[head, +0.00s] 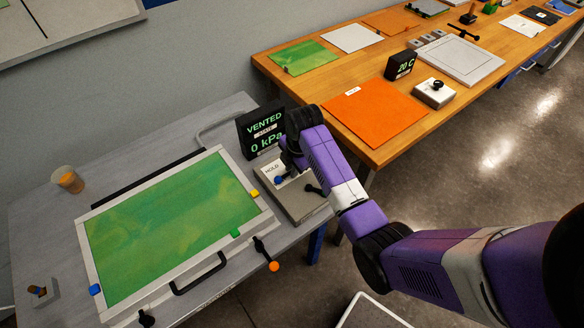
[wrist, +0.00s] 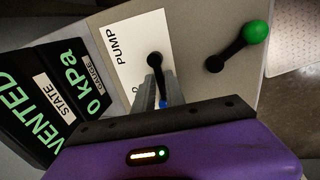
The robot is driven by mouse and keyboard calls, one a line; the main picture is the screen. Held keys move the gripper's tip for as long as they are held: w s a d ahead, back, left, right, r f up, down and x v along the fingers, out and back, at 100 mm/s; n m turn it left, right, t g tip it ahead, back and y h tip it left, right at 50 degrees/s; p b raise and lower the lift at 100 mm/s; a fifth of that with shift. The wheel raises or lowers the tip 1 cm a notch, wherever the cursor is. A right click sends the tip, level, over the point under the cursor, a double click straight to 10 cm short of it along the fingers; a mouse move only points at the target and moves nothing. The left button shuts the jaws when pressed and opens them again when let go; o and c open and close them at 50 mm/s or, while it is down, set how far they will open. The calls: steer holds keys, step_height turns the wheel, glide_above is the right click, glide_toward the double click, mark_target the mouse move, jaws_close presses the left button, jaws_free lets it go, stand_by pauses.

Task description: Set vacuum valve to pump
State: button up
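The valve box (head: 304,204) is a grey block at the right end of the grey table, partly hidden by my arm. A black lever with a blue tip (head: 279,180) is on its top, beside a white label reading HOLD. In the wrist view the label (wrist: 119,46) reads PUMP, and the lever's black pivot (wrist: 154,59) and blue tip (wrist: 163,104) show. The lever points away from PUMP's end, toward my palm. My gripper (wrist: 158,88) is at this lever, its fingers close together around it; whether they grip it is unclear. The display (head: 264,131) reads VENTED, 0 kPa.
A second black lever with a green knob (wrist: 256,32) stands on the same box, apart from my fingers. The framed green panel (head: 170,235) lies left of the box. An orange-knobbed lever (head: 274,266) is at its near side. A wooden bench (head: 375,150) stands behind.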

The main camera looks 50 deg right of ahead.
jaws_close()
stand_by(1.0)
